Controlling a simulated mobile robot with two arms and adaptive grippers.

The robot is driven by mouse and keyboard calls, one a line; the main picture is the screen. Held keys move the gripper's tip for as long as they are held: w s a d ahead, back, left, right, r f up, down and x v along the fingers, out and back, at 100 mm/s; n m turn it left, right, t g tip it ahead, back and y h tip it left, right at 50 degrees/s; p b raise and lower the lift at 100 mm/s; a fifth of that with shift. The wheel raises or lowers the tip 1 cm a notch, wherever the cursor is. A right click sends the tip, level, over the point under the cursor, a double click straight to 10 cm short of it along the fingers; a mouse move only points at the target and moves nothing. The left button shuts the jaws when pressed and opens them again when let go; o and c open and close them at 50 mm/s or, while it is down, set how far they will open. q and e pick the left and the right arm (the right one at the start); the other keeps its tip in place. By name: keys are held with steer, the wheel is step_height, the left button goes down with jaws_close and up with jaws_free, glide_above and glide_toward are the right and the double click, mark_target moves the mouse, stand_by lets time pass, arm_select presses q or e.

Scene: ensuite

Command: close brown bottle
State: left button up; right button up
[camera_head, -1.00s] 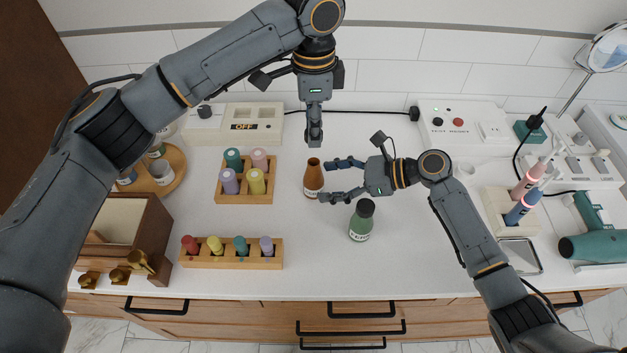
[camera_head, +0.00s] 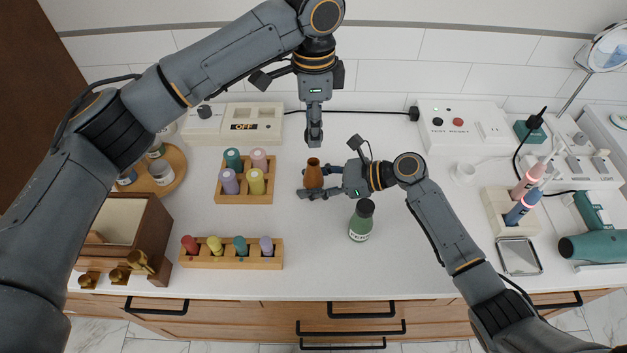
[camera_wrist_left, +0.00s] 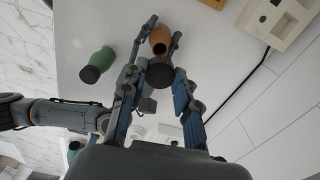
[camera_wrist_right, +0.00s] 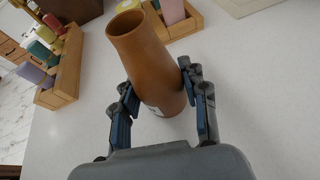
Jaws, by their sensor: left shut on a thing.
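The brown bottle (camera_head: 313,174) stands upright on the counter with its mouth uncovered. It also shows in the right wrist view (camera_wrist_right: 148,65) and in the left wrist view (camera_wrist_left: 160,38). My right gripper (camera_head: 312,182) is low at the bottle, open, with one finger on each side of its body; I cannot tell if they touch it. My left gripper (camera_head: 314,142) is above and behind the bottle, pointing down.
A green bottle with a dark cap (camera_head: 361,220) stands close to my right gripper. Two wooden racks (camera_head: 262,197) (camera_head: 231,262) with coloured bottles are to the left. A white box with buttons (camera_head: 462,125) is at the back right. The front middle counter is clear.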

arm_select(q)
glide_above(313, 162)
steer(key=shift+f, duration=2.5)
steer(key=shift+f, duration=0.85)
steer(key=shift+f, duration=0.6)
